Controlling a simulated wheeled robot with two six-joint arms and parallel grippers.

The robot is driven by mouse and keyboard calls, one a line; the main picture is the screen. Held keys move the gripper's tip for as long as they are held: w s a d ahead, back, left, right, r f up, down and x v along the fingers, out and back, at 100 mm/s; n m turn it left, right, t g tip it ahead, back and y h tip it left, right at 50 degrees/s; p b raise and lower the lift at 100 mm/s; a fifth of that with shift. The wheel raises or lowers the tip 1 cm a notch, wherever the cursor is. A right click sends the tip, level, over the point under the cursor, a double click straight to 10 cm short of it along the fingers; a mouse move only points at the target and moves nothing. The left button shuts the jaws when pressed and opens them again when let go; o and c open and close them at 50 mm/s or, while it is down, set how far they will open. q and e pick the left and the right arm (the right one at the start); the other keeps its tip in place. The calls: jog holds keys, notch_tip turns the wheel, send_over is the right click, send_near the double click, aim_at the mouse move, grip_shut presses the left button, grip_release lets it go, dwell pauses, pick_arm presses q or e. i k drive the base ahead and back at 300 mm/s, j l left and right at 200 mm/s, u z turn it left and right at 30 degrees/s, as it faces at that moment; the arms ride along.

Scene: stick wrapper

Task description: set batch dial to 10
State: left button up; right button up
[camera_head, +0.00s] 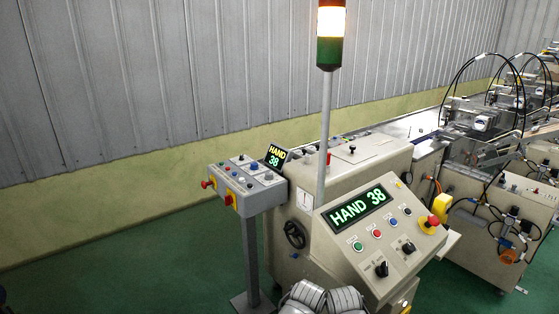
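The sloped control panel (340,262) stands at centre right. Its display (358,207) reads "HAND 38" in green. Two black rotary knobs sit low on the panel, a nearer one (382,268) and a farther one (408,247). Their labels are too small to read, so I cannot tell which, if either, is the batch dial or where it points. Neither of my grippers can be made out. Grey rounded parts at the bottom centre, in front of the panel's lower left, look like my own arm links. Nothing is seen touching the knobs.
Green, red and blue buttons line the panel, with a red emergency stop (433,220) at its right. A black handwheel (295,234) is on the machine's side. Green floor at left is clear.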

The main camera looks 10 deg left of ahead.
aim_at(254, 165)
jog(key=i+j+z, duration=0.2)
jog(key=j, duration=0.15)
jog(key=j+z, duration=0.2)
jog(key=i+j+z, duration=0.2)
jog(key=j, duration=0.3)
jog(key=i+j, duration=0.1)
jog(key=j, duration=0.5)
jog(key=i+j, duration=0.1)
jog(key=j, duration=0.45)
jog(key=i+j+z, duration=0.1)
jog(key=j, duration=0.5)
